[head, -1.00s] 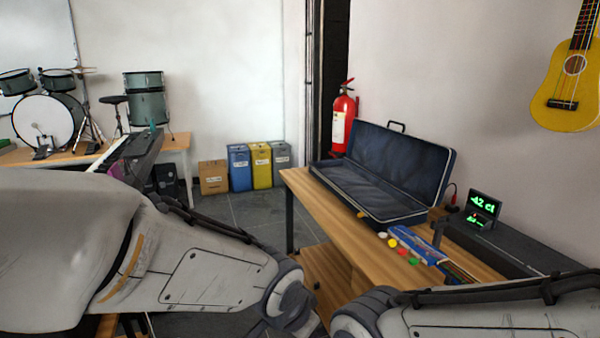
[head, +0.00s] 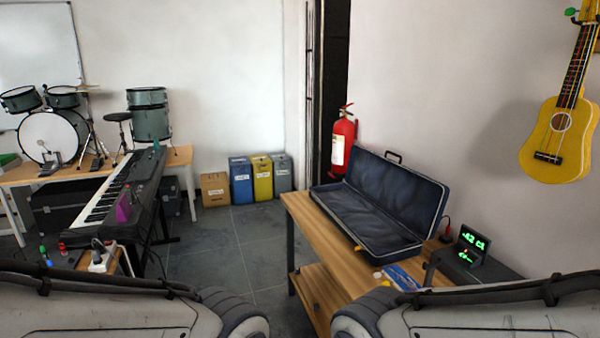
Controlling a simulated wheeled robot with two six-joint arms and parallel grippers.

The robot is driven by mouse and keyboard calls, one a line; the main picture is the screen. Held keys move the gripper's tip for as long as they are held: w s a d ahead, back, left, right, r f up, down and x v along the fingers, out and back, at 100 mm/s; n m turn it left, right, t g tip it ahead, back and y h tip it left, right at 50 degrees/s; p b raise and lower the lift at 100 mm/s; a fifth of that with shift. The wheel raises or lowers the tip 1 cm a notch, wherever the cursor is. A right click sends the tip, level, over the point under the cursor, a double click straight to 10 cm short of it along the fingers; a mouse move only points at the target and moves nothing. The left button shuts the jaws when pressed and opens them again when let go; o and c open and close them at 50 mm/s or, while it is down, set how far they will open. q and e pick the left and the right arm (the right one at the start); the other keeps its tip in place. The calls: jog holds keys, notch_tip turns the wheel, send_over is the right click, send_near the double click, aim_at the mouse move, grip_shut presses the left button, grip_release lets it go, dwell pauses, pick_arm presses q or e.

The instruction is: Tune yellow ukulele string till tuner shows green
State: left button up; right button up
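The yellow ukulele (head: 535,155) hangs upright on the right wall in the head view. Its upper neck is cut by the top edge, where a green tuning peg (head: 571,11) shows at the left of the headstock. The tuner (head: 474,245) is a small dark box with a lit screen, standing on a dark case or surface at the right. Its screen reads about "-42 ct" in green, with a small red mark below. Both my arms cross the bottom of the view. Neither gripper shows, and neither arm is seen near the ukulele.
A wooden table (head: 318,232) bears an open blue instrument case (head: 372,212). A red fire extinguisher (head: 343,142) is behind it. Keyboard (head: 105,195), drums (head: 47,138) and several boxes (head: 241,180) stand at left and back. The grey floor (head: 212,240) between is clear.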

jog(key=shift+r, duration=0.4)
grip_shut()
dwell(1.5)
